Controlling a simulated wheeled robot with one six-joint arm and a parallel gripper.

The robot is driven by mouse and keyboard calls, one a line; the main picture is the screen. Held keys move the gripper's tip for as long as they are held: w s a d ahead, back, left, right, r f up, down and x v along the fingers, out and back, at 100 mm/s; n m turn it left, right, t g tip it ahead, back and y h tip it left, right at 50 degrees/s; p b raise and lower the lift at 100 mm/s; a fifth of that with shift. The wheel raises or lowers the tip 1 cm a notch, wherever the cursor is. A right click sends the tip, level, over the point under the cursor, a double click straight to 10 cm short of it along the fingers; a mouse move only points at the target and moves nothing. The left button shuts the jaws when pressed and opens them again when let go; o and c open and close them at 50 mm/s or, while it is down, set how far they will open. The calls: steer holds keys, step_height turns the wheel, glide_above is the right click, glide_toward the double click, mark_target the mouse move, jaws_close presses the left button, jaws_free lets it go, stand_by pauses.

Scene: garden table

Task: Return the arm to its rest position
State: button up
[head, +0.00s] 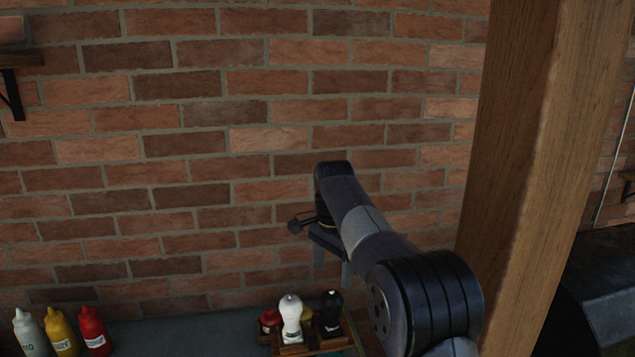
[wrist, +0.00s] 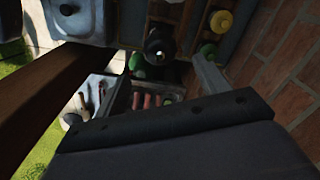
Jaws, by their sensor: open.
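My gripper (head: 332,268) hangs in front of the brick wall in the head view, above the table and a wooden caddy. Its two fingers point down and are apart, with nothing seen between them. In the wrist view my gripper (wrist: 165,85) shows both fingers spread, and the things between them lie farther off. My arm is stretched out from the lower right of the head view toward the wall.
The wooden caddy (head: 318,348) holds a white mill (head: 291,318) and a black mill (head: 330,315). A red bottle (head: 94,331), yellow bottle (head: 61,333) and white bottle (head: 30,334) stand left. A wooden post (head: 530,170) rises right of my arm.

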mark_target(332, 294)
step_height(332, 294, down, 8)
steer(key=shift+f+p, duration=0.15)
steer(key=shift+p, duration=0.35)
steer(key=m, duration=0.3)
steer(key=shift+m, duration=0.4)
steer(key=m+b, duration=0.1)
steer(key=m, duration=0.2)
steer(key=shift+m, duration=0.4)
steer(key=m+b, duration=0.2)
steer(key=m, duration=0.1)
steer(key=shift+m+b, duration=0.35)
steer(key=shift+m, duration=0.05)
steer(key=m+b, duration=0.3)
steer(key=shift+f+m, duration=0.1)
steer(key=shift+m, duration=0.3)
steer(key=shift+r, duration=2.5)
